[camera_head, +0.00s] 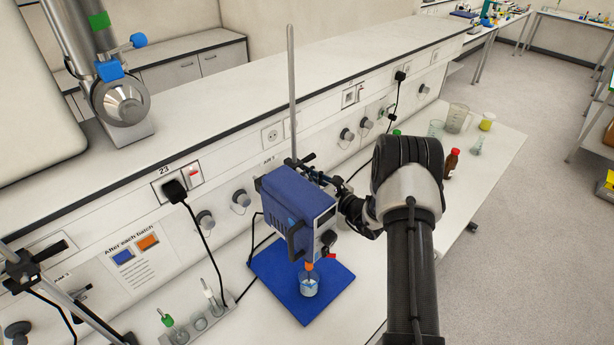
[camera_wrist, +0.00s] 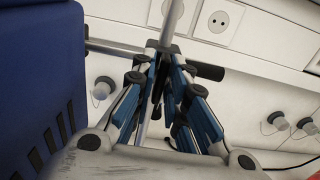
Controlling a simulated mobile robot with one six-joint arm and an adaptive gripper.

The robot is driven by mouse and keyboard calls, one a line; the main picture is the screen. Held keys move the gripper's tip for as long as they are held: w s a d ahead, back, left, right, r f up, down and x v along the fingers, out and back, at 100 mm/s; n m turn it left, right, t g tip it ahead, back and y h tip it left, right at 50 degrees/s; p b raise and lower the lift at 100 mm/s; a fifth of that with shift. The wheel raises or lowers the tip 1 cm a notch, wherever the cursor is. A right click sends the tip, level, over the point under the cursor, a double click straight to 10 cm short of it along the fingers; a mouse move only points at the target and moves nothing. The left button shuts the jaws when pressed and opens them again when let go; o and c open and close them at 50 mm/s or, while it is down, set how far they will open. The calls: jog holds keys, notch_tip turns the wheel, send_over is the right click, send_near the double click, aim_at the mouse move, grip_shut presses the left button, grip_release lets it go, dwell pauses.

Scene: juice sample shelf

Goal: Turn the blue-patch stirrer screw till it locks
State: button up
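The blue stirrer (camera_head: 290,212) hangs on a vertical metal rod (camera_head: 291,80) above a blue mat (camera_head: 334,283). A small beaker (camera_head: 309,286) stands below its orange chuck (camera_head: 309,266). My gripper (camera_head: 322,180) reaches in from the right behind the stirrer, at the clamp by the rod. In the wrist view, my gripper's fingers (camera_wrist: 166,68) converge around the clamp area, with the stirrer body (camera_wrist: 40,80) close at left. A black handle or screw end (camera_wrist: 206,71) sticks out right behind the fingertips. No blue patch is clear on it. The fingers hide whatever lies between them.
Wall sockets, valves and cables line the bench's back. A brown bottle (camera_head: 451,163) and beakers (camera_head: 457,118) stand at right. A card (camera_head: 141,258) shows blue and orange patches.

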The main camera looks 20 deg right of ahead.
grip_shut()
jog(key=shift+f+m, duration=0.15)
jog(key=shift+m, duration=0.15)
jog(key=shift+f+m+b, duration=0.1)
jog(key=shift+m+b, duration=0.8)
jog(key=shift+m, duration=0.1)
jog(key=m+b, duration=0.2)
jog(key=m, duration=0.4)
jog(key=shift+s+a, duration=0.1)
jog(key=m, duration=0.4)
jog(key=shift+m, duration=2.6)
